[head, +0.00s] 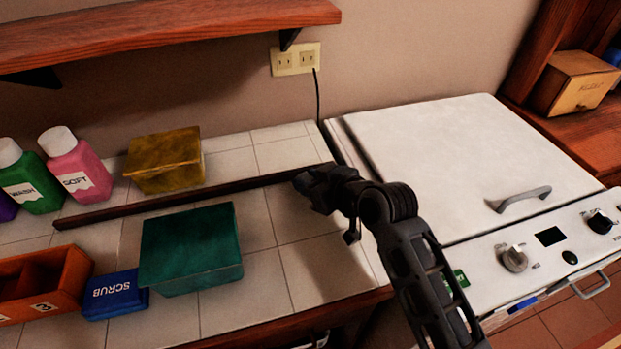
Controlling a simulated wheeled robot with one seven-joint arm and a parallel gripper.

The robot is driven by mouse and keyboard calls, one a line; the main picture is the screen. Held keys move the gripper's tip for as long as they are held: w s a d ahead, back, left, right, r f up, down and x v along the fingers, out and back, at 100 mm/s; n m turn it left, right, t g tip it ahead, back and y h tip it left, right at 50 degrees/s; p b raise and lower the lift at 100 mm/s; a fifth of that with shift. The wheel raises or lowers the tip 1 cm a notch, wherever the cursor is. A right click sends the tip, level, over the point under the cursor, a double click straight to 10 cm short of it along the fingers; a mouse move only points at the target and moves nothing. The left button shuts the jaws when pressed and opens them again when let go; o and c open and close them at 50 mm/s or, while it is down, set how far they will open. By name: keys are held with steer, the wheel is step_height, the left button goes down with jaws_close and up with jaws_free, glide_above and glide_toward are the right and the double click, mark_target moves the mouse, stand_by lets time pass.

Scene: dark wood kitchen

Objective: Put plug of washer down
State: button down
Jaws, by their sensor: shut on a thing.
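My gripper (308,184) is in the head view, black, low over the tiled counter near the washer's left side. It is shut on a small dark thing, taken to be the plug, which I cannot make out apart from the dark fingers. A thin black cord (318,98) runs down the wall from the right edge of the cream outlet (295,59) to behind the counter and washer.
A dark wooden strip (180,198) crosses the counter beside my gripper. A yellow box (165,160), teal box (190,248), blue scrub box (115,294), orange tray (75,266) and bottles (75,165) stand left. Bare tiles (300,250) lie in front of my gripper. A shelf (170,32) overhangs.

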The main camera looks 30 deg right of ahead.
steer(key=shift+f+b, duration=0.35)
steer(key=shift+f, duration=0.05)
steer(key=shift+f, duration=0.2)
steer(key=c, duration=0.7)
jaws_free()
steer(key=shift+f, duration=0.1)
steer(key=shift+o, duration=0.2)
steer(key=shift+r, duration=0.35)
steer(key=shift+r+p, duration=0.55)
steer(key=shift+r, duration=0.05)
steer(key=b+v, duration=0.1)
steer(key=v, duration=1)
steer(key=shift+s, duration=0.45)
